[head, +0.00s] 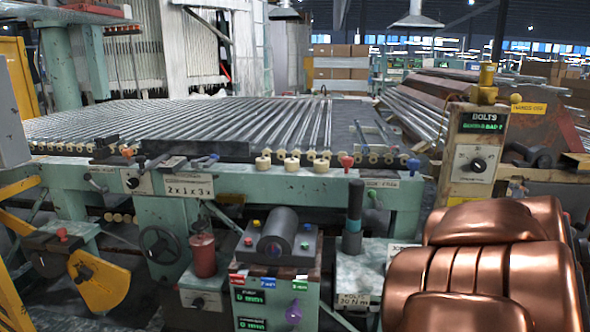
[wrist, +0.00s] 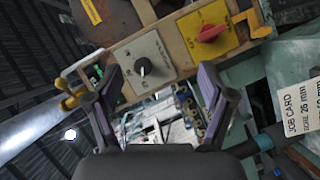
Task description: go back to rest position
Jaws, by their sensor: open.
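My gripper (wrist: 160,75) shows in the wrist view with its two dark purple-grey fingers spread wide apart. It is open, with nothing held between the fingers. Behind the fingers is a tan panel with a white plate (wrist: 151,51) bearing a black knob (wrist: 142,67), and a yellow plate (wrist: 231,43) bearing a red knob (wrist: 210,33). I cannot tell how far the fingertips are from the panel. The gripper's fingers are not visible in the head view.
In front stand a grey cylinder on a block (head: 285,232), a red canister (head: 203,254) and a dark upright handle (head: 354,215). A bolts post (head: 478,160) stands right. A job card (wrist: 304,112) hangs at the wrist view's right.

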